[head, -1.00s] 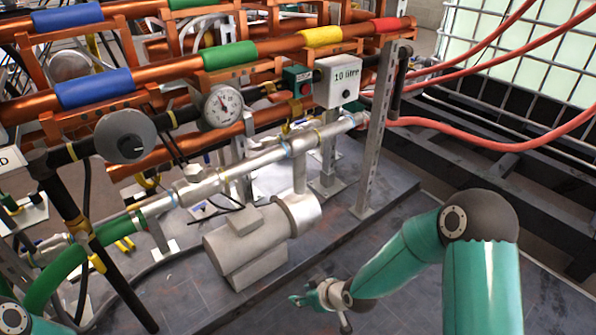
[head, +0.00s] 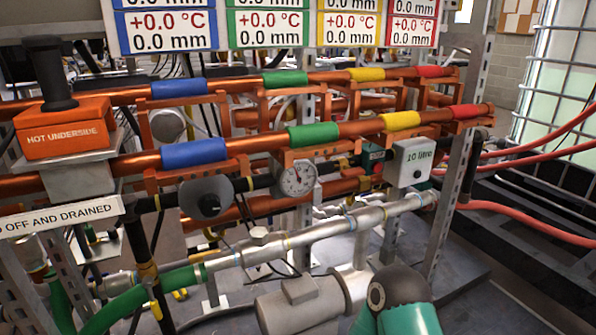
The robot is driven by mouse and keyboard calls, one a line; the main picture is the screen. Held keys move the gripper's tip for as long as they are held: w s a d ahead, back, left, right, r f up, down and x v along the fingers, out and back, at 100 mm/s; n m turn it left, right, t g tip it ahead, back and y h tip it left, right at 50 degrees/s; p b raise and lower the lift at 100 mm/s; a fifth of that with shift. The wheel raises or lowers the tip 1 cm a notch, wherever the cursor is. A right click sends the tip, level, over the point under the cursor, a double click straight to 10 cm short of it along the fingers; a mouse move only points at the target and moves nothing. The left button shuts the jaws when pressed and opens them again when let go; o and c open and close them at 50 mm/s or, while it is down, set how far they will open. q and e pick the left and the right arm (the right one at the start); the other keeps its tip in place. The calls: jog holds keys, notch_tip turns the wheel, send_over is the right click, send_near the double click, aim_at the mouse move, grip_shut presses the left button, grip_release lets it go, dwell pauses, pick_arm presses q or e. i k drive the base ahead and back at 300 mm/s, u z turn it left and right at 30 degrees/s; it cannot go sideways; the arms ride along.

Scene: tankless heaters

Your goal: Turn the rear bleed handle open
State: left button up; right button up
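I cannot tell which part is the rear bleed handle. Small yellow fittings show low at the left, one on the black vertical pipe (head: 148,272). My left gripper is out of the picture too.
Copper pipes with coloured bands cross the view. A grey pump (head: 302,304) stands below a silver pipe (head: 325,232). Red hoses (head: 525,221) run right. An orange "HOT UNDERSIDE" block (head: 65,128) is left.

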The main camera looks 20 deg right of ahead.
aim_at(349, 173)
jog(key=z, duration=1.35)
jog(key=i, duration=0.1)
jog(key=u, duration=2.4)
jog(key=k, duration=1.25)
jog(key=z, duration=1.15)
jog(key=i, duration=1)
